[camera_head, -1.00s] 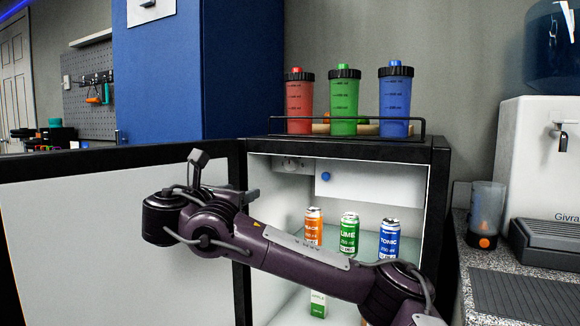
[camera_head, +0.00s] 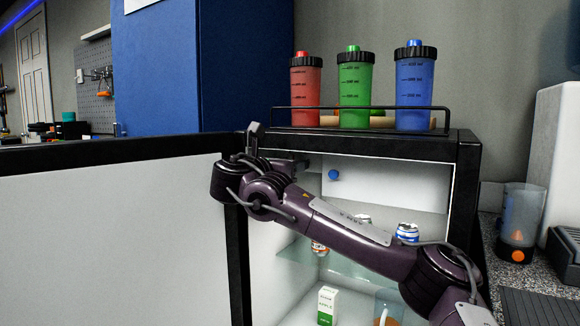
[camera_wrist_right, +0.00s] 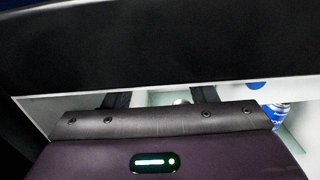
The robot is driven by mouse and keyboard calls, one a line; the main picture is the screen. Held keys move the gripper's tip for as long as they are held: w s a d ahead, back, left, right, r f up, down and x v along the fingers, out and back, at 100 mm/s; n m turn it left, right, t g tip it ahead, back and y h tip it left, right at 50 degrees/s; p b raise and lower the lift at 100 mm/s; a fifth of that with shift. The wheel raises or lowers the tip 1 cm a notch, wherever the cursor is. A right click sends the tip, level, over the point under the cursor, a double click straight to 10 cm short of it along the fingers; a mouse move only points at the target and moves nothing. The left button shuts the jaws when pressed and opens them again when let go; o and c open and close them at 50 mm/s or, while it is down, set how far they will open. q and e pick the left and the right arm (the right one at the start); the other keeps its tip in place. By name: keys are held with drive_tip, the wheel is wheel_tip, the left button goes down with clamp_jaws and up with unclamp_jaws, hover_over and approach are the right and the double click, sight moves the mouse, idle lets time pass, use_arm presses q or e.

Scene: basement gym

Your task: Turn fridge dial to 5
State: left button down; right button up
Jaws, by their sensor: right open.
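The open fridge (camera_head: 464,190) stands in the middle of the head view, its door (camera_head: 110,230) swung out to the left. A white freezer flap with a round blue knob (camera_head: 334,175) is at the top inside. The dial's housing, at the upper left inside, is mostly hidden behind my right arm, and I cannot read its setting. My right gripper (camera_wrist_right: 160,98) is open; its two dark fingers show apart in the wrist view, below the fridge's black top edge (camera_wrist_right: 160,55). In the head view it is at the fridge's upper left opening, largely hidden by the wrist. My left gripper is out of view.
An orange can (camera_head: 319,247), a blue tonic can (camera_head: 407,232) and a mostly hidden can stand on the glass shelf. A carton (camera_head: 327,305) stands below. Red (camera_head: 306,90), green (camera_head: 355,85) and blue (camera_head: 414,88) bottles stand on top behind a rail.

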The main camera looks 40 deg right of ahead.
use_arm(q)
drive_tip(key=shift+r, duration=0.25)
use_arm(e)
drive_tip(key=shift+w+d, duration=0.1)
drive_tip(key=shift+d, duration=0.15)
drive_tip(key=c, duration=1)
drive_tip(key=shift+o, duration=0.2)
drive_tip(key=o, duration=1)
drive_tip(key=shift+c, duration=0.2)
drive_tip(key=shift+a, duration=0.1)
use_arm(q)
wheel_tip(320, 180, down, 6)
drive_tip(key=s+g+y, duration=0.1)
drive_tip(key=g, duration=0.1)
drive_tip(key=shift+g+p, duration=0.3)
drive_tip(key=shift+p, duration=0.1)
use_arm(e)
drive_tip(key=v, duration=0.7)
drive_tip(key=shift+a, duration=0.3)
